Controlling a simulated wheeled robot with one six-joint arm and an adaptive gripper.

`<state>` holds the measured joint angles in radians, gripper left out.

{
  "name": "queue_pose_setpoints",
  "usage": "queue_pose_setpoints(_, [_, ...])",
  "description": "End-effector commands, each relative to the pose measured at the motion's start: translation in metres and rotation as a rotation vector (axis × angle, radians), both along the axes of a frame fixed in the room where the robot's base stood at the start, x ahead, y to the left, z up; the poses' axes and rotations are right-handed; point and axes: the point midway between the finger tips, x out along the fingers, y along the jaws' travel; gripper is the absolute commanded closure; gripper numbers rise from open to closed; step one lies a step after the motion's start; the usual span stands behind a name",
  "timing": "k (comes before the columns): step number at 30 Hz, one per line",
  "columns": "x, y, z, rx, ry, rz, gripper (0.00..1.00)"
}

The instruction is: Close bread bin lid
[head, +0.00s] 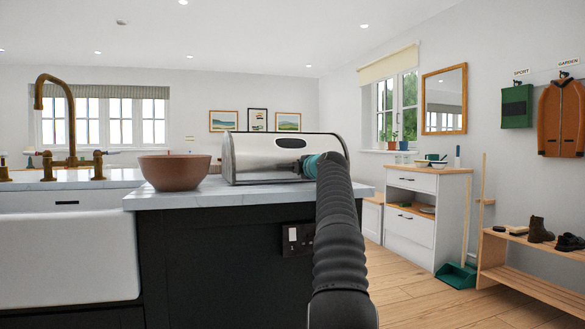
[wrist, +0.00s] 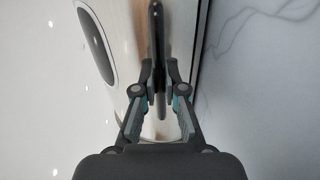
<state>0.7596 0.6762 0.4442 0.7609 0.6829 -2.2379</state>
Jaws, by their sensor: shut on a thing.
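The bread bin (head: 265,178) is a shiny steel box with dark trim on the marble worktop. Its curved steel lid (head: 250,150), with a dark oval window, covers much of the front; I cannot tell whether a gap remains at its lower edge. The lid also shows in the wrist view (wrist: 128,50), window at left. My gripper (head: 304,166) is at the front of the bin, low and right of centre, and my arm hides the bin's right front. In the wrist view my gripper (wrist: 159,78) is shut on the dark lid handle (wrist: 157,35).
A brown bowl (head: 174,172) stands left of the bin on the worktop (head: 215,193). A white sink (head: 65,255) and a brass tap (head: 70,130) are further left. The dark island side (head: 210,265) drops below the worktop edge. Wooden floor (head: 430,297) is open at right.

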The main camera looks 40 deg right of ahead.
Motion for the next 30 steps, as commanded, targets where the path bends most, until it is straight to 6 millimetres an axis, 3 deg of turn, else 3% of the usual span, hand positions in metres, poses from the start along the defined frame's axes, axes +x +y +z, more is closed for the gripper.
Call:
queue_pose_setpoints(10, [-0.002,-0.0055,-0.0053,0.001,0.008,-0.008,1.0])
queue_pose_setpoints(11, [-0.0019,-0.0056,-0.0055,0.001,0.009,-0.008,0.85])
queue_pose_setpoints(12, [-0.0016,-0.0054,-0.0056,0.001,0.009,-0.008,0.78])
queue_pose_setpoints(30, [-0.0023,0.004,-0.0017,0.002,0.006,0.005,0.78])
